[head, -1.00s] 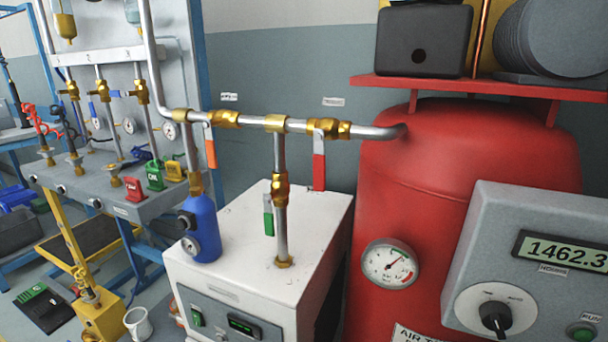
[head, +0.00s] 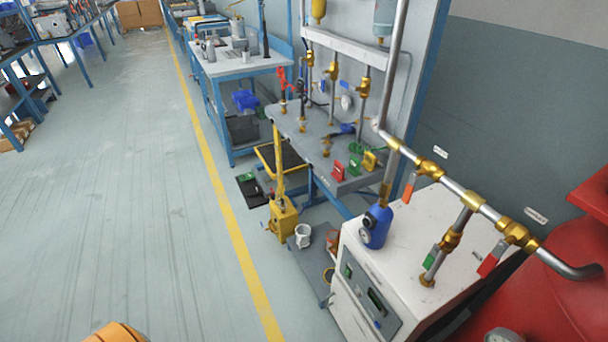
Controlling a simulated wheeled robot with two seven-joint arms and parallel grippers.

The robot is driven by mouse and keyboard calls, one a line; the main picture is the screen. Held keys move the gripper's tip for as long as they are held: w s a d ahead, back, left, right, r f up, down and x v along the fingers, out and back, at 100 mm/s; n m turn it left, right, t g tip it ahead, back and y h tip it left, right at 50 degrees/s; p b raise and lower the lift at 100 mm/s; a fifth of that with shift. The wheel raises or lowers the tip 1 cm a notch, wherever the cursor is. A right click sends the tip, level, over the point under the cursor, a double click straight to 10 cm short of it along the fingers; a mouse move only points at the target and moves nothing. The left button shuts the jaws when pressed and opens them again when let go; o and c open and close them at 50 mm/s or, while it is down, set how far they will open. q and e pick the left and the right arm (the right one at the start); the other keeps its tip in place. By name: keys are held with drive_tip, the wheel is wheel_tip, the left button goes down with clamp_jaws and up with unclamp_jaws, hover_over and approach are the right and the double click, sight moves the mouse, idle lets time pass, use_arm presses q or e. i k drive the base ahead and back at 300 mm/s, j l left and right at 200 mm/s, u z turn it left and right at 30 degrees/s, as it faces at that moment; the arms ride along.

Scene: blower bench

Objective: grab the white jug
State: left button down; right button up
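The white jug (head: 303,235) is small in the head view, right of centre. It stands low down on a grey slab (head: 309,268), between the yellow pump unit and the white cabinet. Its open top shows, and it looks upright. Neither of my grippers is in view, and nothing is seen touching the jug.
The yellow pump unit (head: 283,219) stands left of the jug. The white cabinet (head: 352,244) with a blue filter (head: 376,227) and pipes is to its right. The grey bench (head: 313,152) is behind. Open floor (head: 130,200) lies left of the yellow line (head: 233,210).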

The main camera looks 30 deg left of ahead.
sight(303, 231)
drive_tip(key=j+u, duration=0.1)
drive_tip(key=u, duration=0.35)
drive_tip(key=j+u, duration=0.1)
drive_tip(key=u, duration=0.4)
